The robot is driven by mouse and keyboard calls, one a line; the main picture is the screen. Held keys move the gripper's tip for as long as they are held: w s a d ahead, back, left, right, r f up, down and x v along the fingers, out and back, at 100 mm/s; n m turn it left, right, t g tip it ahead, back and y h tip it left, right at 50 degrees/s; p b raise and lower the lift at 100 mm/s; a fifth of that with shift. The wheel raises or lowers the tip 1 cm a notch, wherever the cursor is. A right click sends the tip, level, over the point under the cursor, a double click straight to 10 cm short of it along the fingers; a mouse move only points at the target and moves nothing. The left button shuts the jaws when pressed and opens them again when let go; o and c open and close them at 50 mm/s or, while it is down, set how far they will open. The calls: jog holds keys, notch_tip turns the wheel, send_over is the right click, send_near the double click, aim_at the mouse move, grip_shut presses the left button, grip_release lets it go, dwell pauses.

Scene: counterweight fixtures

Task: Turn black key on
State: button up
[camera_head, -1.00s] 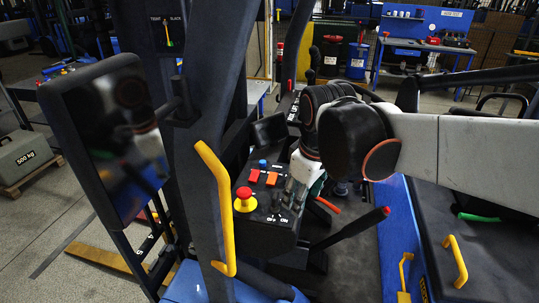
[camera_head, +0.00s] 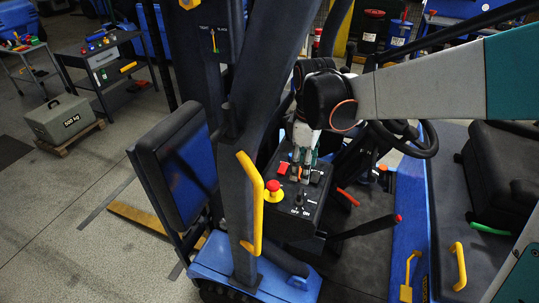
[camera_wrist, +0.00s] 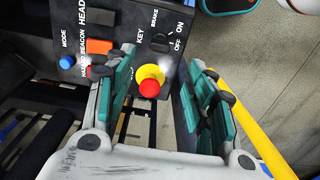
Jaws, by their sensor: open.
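The black key (camera_wrist: 160,43) is a small dark knob on the black control panel, beside the KEY, ON and OFF labels in the wrist view. In the head view, the key (camera_head: 299,197) sits near the panel's front edge, just right of the red button. My gripper (camera_wrist: 153,78) is open and empty, with its two green-and-grey fingers apart. In the wrist view the red button on its yellow base (camera_wrist: 150,82) shows between the fingers, and the key lies above it. In the head view my gripper (camera_head: 303,172) points down over the panel, behind the key.
The panel (camera_head: 285,222) also holds an orange switch (camera_wrist: 99,46) and a blue MODE button (camera_wrist: 66,62). A yellow handrail (camera_head: 253,205) stands left of the panel. A black lever with a red tip (camera_head: 370,228) reaches out to its right. A steering wheel (camera_head: 425,145) is behind.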

aim_at(301, 191)
notch_tip(301, 191, down, 11)
jog(key=shift+r, duration=0.1)
dwell(0.3)
jog(key=c, duration=1.1)
